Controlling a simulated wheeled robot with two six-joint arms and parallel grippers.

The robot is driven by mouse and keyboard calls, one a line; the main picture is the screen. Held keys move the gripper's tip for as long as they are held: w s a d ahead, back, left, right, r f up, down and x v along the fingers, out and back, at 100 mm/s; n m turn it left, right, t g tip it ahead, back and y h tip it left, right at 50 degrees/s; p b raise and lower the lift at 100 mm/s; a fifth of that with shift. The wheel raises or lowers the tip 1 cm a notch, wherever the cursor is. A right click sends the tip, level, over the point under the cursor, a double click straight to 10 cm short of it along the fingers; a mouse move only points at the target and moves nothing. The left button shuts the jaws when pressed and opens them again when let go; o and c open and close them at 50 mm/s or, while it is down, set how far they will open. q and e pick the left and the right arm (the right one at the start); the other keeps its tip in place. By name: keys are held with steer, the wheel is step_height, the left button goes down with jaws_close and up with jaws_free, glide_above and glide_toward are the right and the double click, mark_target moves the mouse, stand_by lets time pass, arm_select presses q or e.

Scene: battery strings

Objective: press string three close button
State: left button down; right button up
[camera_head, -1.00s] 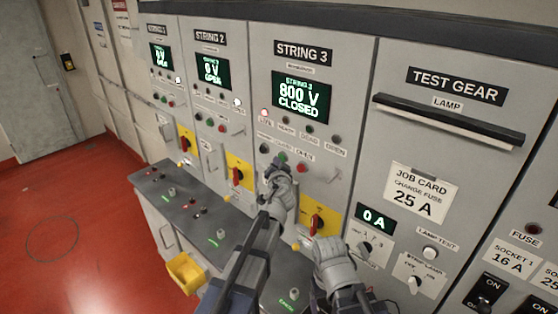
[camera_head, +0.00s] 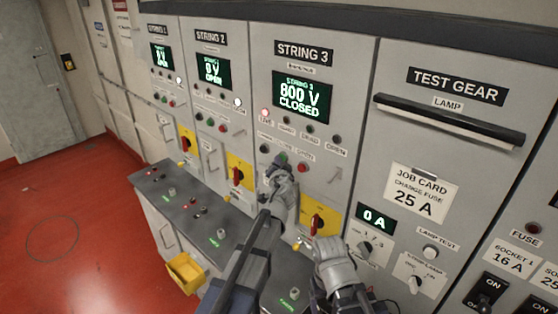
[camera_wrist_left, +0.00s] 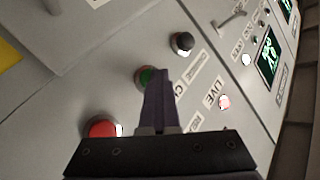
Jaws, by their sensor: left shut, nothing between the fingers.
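The String 3 panel display (camera_head: 301,96) reads 800 V CLOSED. Below it, the green button (camera_head: 283,156) sits between a dark button (camera_head: 264,149) and a red button (camera_head: 302,168). My left gripper (camera_head: 276,166) is shut and empty, just below the green button. In the left wrist view the closed fingertips (camera_wrist_left: 159,80) overlap the right side of the green button (camera_wrist_left: 143,77), beside the red button (camera_wrist_left: 103,128); I cannot tell whether they touch it. The pink LIVE lamp (camera_head: 265,112) is lit. My right gripper (camera_head: 335,262) is at lower right, its fingers unclear.
A rotary handle on a yellow plate (camera_head: 329,215) is below String 3's buttons. The desk ledge (camera_head: 196,211) runs under the panels. A yellow bin (camera_head: 184,272) hangs at its front. The test gear panel (camera_head: 455,150) stands to the right. Red floor at left is clear.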

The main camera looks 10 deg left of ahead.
arm_select(q)
steer(key=shift+d, duration=0.1)
steer(key=s+a, duration=0.2)
steer(key=s, duration=0.1)
steer(key=s+a, duration=0.1)
steer(key=s, duration=0.1)
steer(key=shift+a+f, duration=0.1)
steer(key=shift+a, duration=0.05)
stand_by(0.4)
stand_by(0.5)
